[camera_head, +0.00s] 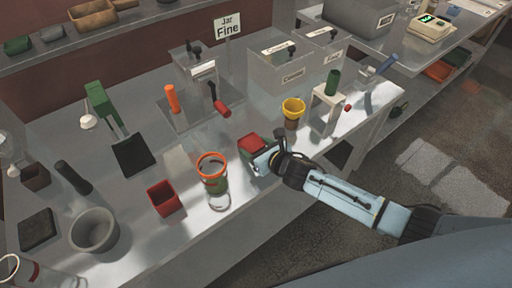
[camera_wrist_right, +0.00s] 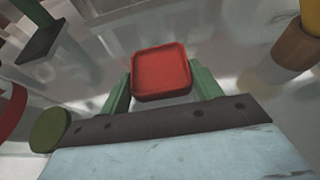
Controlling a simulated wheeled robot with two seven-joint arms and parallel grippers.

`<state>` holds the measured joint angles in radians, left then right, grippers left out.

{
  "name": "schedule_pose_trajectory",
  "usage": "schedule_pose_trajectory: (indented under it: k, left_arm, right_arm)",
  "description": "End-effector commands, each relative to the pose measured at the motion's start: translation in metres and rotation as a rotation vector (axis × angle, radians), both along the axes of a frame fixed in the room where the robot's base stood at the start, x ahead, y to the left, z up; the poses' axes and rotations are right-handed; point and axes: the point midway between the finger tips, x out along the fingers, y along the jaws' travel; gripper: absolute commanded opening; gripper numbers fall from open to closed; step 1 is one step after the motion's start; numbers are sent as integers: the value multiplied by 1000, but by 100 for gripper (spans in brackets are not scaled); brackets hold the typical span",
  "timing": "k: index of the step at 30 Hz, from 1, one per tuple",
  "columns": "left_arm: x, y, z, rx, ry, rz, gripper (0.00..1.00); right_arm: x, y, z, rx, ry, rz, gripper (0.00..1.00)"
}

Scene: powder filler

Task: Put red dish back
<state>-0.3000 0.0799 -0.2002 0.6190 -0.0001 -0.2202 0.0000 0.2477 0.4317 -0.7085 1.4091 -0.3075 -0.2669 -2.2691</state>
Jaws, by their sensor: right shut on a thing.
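A small square red dish (camera_head: 252,145) is at the tip of my right gripper (camera_head: 262,158), over the front part of the grey workbench (camera_head: 270,200). In the right wrist view the red dish (camera_wrist_right: 160,72) sits between the two green fingers of my right gripper (camera_wrist_right: 161,84), its open top facing the camera. The gripper is shut on it. The dish looks empty, and I cannot tell whether it touches the bench. A second, deeper red square container (camera_head: 166,198) stands further left on the bench. My left gripper is not in view.
A jar with an orange rim (camera_head: 213,180) stands just left of the held dish. A yellow-rimmed cup (camera_head: 292,112) is just right of it. A white stand with a green cup (camera_head: 332,84), a grey bowl (camera_head: 94,231) and a "Jar Fine" sign (camera_head: 228,25) are also there.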

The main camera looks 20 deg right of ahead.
Motion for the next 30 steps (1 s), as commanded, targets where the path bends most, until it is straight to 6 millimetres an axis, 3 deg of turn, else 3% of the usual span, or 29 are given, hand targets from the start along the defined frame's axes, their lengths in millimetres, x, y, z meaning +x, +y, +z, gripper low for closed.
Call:
schedule_pose_trajectory:
  k: [5,6,11,22,30]
  left_arm:
    - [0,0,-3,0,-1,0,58]
    - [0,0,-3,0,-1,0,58]
    - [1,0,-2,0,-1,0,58]
    - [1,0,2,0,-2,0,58]
    - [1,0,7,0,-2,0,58]
  right_arm:
    - [0,0,-4,0,-1,0,39]
    - [0,0,-4,0,0,0,66]
    - [0,0,-3,0,0,0,85]
    - [0,0,2,0,0,0,85]
    - [-38,-15,17,-3,1,0,85]
